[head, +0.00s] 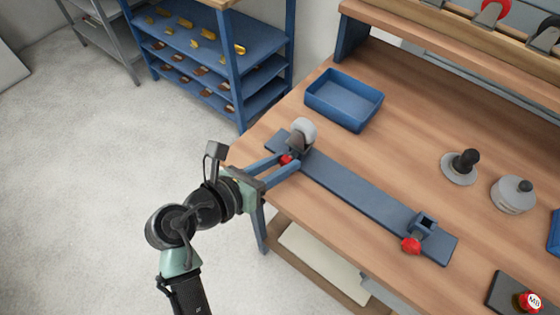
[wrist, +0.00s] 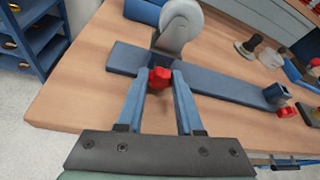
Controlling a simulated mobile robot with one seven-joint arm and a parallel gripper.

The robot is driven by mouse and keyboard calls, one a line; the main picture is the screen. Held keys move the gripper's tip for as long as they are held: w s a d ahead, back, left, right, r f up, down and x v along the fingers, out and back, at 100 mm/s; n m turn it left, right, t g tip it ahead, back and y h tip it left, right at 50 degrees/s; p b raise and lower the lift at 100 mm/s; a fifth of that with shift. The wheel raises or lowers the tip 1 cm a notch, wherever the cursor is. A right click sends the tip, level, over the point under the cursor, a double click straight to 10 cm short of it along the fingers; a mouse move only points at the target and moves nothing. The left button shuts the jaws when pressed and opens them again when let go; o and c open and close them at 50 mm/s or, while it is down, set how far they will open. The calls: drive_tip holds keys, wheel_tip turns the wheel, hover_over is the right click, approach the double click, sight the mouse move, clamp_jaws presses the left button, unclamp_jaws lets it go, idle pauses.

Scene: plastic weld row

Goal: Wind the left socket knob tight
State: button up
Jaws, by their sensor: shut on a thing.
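The left socket knob (head: 286,160) is red and sits on the front of the left socket at the far-left end of a long blue-grey bar (head: 350,190). It also shows in the wrist view (wrist: 159,78). My gripper (head: 288,163) reaches in from the left and front, its two blue fingers closed on either side of this knob; the fingertips also show in the wrist view (wrist: 160,82). A pale grey wheel-like part (head: 304,130) stands upright in the left socket and also shows in the wrist view (wrist: 181,22). The knob's thread is hidden.
The right socket (head: 424,224) is empty, with its own red knob (head: 411,246). A blue tray (head: 344,98) lies behind the bar. A black-handled disc (head: 460,167) and a grey pot (head: 513,195) stand to the right. Blue shelving (head: 215,50) is behind left.

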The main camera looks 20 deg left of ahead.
clamp_jaws()
drive_tip(key=shift+r+p, duration=0.15)
drive_tip(key=shift+p, duration=0.4)
drive_tip(key=shift+d+r+p, duration=0.1)
drive_tip(key=shift+p, duration=0.45)
drive_tip(key=shift+s+m+y+p, duration=0.1)
drive_tip(key=shift+m+y+p, duration=0.2)
drive_tip(key=shift+m+p, duration=0.55)
drive_tip(key=shift+d+m+y+p, duration=0.1)
drive_tip(key=shift+m+y+p, duration=0.45)
drive_tip(key=shift+p, duration=0.6)
drive_tip(key=shift+f+m+t+y+p, duration=0.25)
drive_tip(key=shift+m+t+y+p, duration=0.2)
drive_tip(key=shift+m, duration=0.15)
